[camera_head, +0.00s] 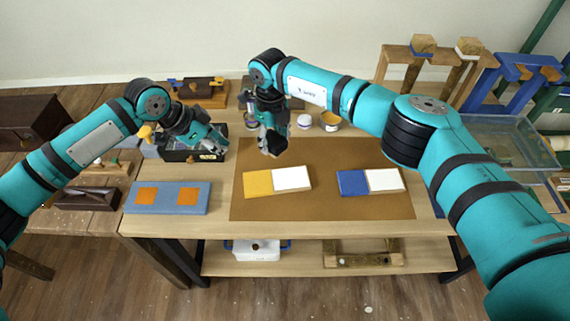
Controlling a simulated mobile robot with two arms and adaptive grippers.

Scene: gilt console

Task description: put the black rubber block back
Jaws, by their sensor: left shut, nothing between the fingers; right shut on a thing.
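The black rubber block (277,142) is a small dark piece at the tips of my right gripper (269,148). My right gripper is shut on it and holds it near the back edge of the brown mat (325,210), behind the yellow and white blocks. The gripper hides part of the block. My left gripper (218,147) is shut and empty, over the right part of a black open tray (180,156) at the back left of the table. The tray's contents are partly hidden by my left gripper.
A yellow block (258,184) touches a white one (291,178) on the mat; a blue block (352,183) touches another white one (384,180). A blue board with orange squares (167,197) lies front left. Small jars (304,121) stand behind the mat. The mat's front is clear.

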